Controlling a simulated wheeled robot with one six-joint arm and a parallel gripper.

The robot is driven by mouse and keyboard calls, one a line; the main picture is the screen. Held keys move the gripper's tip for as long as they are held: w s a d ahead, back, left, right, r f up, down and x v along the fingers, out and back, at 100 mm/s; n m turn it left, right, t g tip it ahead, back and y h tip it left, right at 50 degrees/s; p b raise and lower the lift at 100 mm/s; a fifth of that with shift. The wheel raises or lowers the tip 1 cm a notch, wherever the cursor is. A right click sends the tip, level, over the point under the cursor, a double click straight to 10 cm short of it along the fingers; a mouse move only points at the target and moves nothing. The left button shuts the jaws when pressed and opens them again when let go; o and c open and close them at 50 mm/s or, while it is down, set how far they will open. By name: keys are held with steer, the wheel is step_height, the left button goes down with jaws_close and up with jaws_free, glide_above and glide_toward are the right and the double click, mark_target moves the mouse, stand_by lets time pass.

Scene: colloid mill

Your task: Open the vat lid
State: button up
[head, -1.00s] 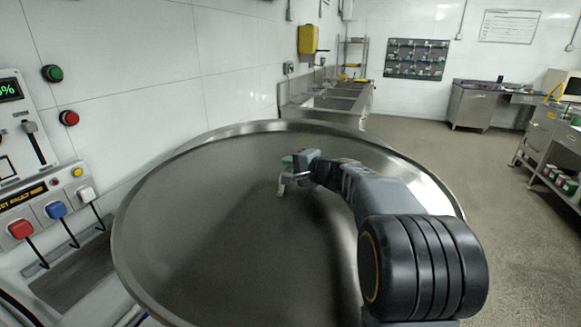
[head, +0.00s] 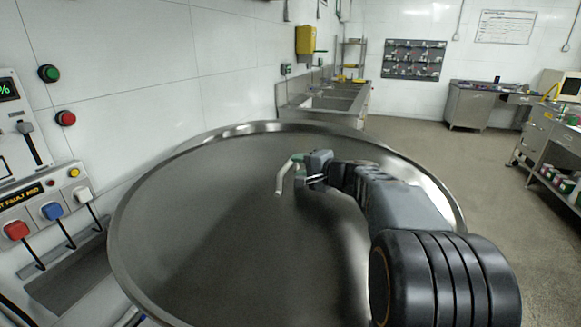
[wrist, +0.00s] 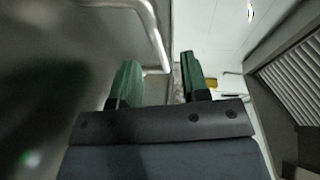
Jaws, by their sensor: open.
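The vat lid (head: 200,215) is a large round grey metal disc with a raised rim, filling the middle of the head view. A bent metal bar handle (head: 281,180) shows near its middle, and in the wrist view the handle (wrist: 152,25) runs down towards the gap between my fingertips. My gripper (head: 300,168) is at the handle in the head view. Its two green fingertips (wrist: 157,75) are apart, and I cannot tell whether they touch the bar. Part of the handle is hidden behind my gripper, and my arm covers the lid's right side.
A control panel (head: 35,190) with coloured switches is on the left wall, close to the lid's rim. A sink unit (head: 325,100) stands behind the lid. A steel bench (head: 485,105) and a trolley (head: 548,140) stand at the right, with open floor (head: 480,175) between.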

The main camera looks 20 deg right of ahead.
steer(key=r, duration=0.2)
glide_above(327, 197)
steer(key=shift+f, duration=0.2)
stand_by(0.4)
